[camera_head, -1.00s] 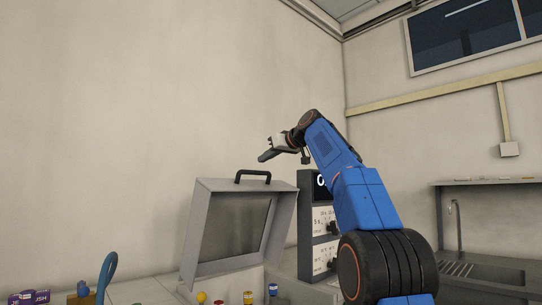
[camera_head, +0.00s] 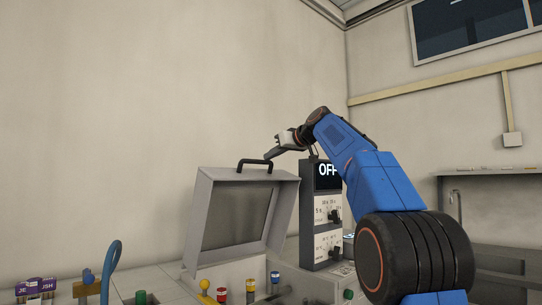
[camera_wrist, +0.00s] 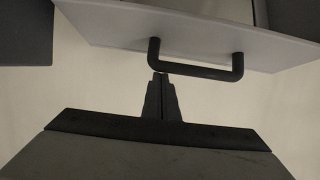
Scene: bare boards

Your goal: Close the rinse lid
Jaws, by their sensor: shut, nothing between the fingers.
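The rinse lid (camera_head: 243,214) is a grey framed panel with a dark inner face, standing raised and open in the head view. A black bar handle (camera_head: 255,163) sits on its top edge. In the wrist view, the lid's pale edge (camera_wrist: 110,27) runs across the top with the black handle (camera_wrist: 198,71) below it. My gripper (camera_head: 270,155) is just above and right of the handle in the head view. In the wrist view its closed fingertips (camera_wrist: 160,76) are close to the handle's left end; I cannot tell whether they touch.
A dark control unit with an "OFF" display (camera_head: 328,170) stands right of the lid. Several coloured knobs (camera_head: 250,287) are in front of it. A blue hook-shaped tube (camera_head: 110,265) and purple-labelled containers (camera_head: 36,287) are at lower left. A sink tap (camera_head: 459,203) is at right.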

